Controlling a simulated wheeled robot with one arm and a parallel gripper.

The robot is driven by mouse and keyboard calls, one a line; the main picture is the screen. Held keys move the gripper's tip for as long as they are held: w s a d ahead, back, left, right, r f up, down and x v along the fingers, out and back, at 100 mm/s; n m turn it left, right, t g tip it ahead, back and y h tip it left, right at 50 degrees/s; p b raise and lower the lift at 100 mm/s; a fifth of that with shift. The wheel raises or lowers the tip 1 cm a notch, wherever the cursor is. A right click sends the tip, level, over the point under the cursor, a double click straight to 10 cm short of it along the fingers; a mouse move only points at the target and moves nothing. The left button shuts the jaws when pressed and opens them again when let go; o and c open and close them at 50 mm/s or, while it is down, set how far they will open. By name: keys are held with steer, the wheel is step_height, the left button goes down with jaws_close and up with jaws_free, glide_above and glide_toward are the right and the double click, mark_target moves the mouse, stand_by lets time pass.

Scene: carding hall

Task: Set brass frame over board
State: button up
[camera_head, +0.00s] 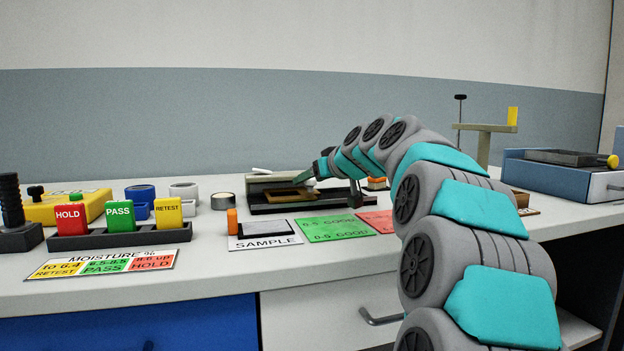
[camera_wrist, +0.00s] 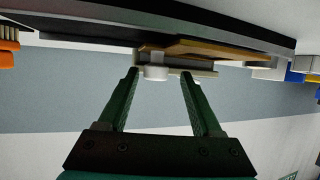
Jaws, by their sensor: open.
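The brass frame (camera_head: 290,194) is a flat tan-gold rectangle with a dark opening. In the head view it lies on or just above the dark board (camera_head: 262,209), in front of a pale upright piece. In the wrist view, which looks upside down, the frame (camera_wrist: 222,47) shows as a brass wedge against the dark board (camera_wrist: 100,28). I cannot tell whether it lies fully flat. My gripper (camera_head: 330,183) is open at the board's right side. Its green fingers show in the wrist view (camera_wrist: 159,74), with a white knob (camera_wrist: 156,73) between or beyond their tips; contact is unclear.
A SAMPLE card with a dark pad (camera_head: 265,229), a green card (camera_head: 333,228) and a red card (camera_head: 377,221) lie in front. A block rack (camera_head: 120,237) stands left. A grey-blue box (camera_head: 565,180) stands right, beside a post stand (camera_head: 484,145).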

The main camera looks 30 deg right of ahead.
steer(key=shift+v, duration=3.9)
steer(key=shift+s, duration=0.1)
